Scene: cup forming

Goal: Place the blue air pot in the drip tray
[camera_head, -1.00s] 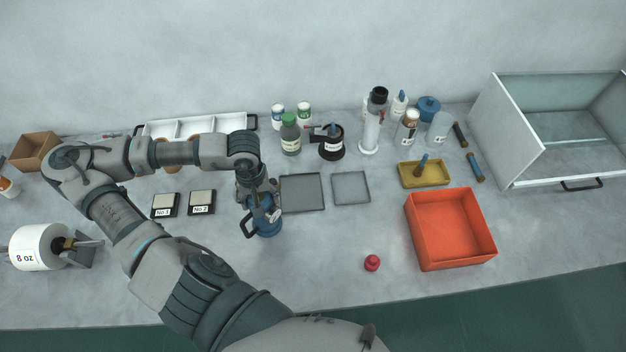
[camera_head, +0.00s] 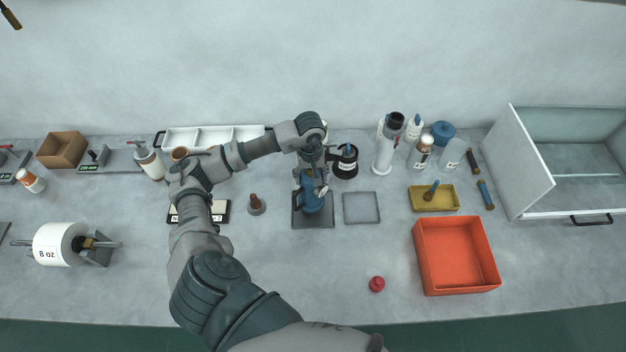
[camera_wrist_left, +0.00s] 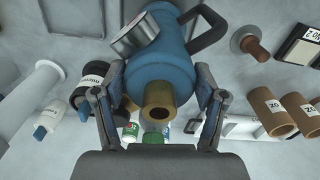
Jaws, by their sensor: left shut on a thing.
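The blue air pot (camera_head: 312,199) is in my left gripper (camera_head: 313,178), whose fingers are shut on it. In the head view the pot is over the dark grey square tray (camera_head: 299,222); I cannot tell whether it touches the tray. In the left wrist view the blue pot (camera_wrist_left: 160,62) sits between the two fingers of the left gripper (camera_wrist_left: 160,105), with its brass-coloured end and dark handle showing. A second, lighter grey square tray (camera_head: 361,208) lies just right of the dark one and is empty. My right gripper is not in view.
An orange bin (camera_head: 455,255) and a yellow tray (camera_head: 434,197) stand to the right. A small red-brown handled thing (camera_head: 256,204) stands left of the dark tray. A black-based jar (camera_head: 345,161) and bottles stand behind. The counter in front is mostly clear, with a red knob (camera_head: 377,284).

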